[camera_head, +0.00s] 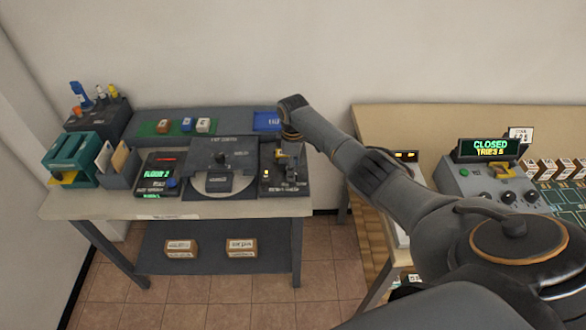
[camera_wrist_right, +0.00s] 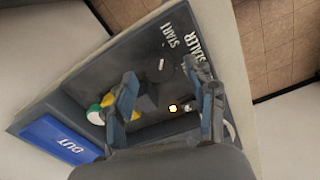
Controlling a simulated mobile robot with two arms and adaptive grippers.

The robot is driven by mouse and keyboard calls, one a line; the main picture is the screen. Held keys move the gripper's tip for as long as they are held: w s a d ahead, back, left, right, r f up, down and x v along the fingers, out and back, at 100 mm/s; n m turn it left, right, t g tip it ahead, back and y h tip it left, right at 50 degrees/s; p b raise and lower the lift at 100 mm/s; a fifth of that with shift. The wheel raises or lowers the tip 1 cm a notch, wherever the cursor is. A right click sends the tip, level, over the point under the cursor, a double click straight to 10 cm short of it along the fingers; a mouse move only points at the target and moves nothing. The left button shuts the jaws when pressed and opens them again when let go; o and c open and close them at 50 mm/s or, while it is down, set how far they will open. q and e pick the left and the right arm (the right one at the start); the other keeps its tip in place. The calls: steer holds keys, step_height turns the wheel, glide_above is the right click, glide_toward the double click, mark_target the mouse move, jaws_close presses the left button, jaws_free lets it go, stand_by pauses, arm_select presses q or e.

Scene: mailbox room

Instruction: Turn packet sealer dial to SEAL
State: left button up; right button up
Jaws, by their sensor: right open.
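The packet sealer (camera_head: 296,188) is a dark unit at the right end of the left table. In the right wrist view its panel (camera_wrist_right: 215,85) carries the words SEALER and START. A dark round knob with a small white mark, apparently the dial (camera_wrist_right: 163,66), shows between the fingertips; its setting is not readable. My right gripper (camera_wrist_right: 161,73) is open and empty, above the panel with a finger on either side of the knob in the picture; contact cannot be told. In the head view my right gripper (camera_head: 283,152) is small and partly blends with the sealer. My left gripper is not in view.
A blue OUT tray (camera_wrist_right: 60,139) lies beside the sealer. A small lit yellow light (camera_wrist_right: 172,108) and a green, yellow and white item (camera_wrist_right: 101,110) are near the fingers. A scale-like unit (camera_head: 222,165) stands left of the sealer. A console (camera_head: 480,180) stands on the right table.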

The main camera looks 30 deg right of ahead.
steer(key=shift+f, duration=0.85)
steer(key=c, duration=1.2)
steer(key=shift+o, duration=0.2)
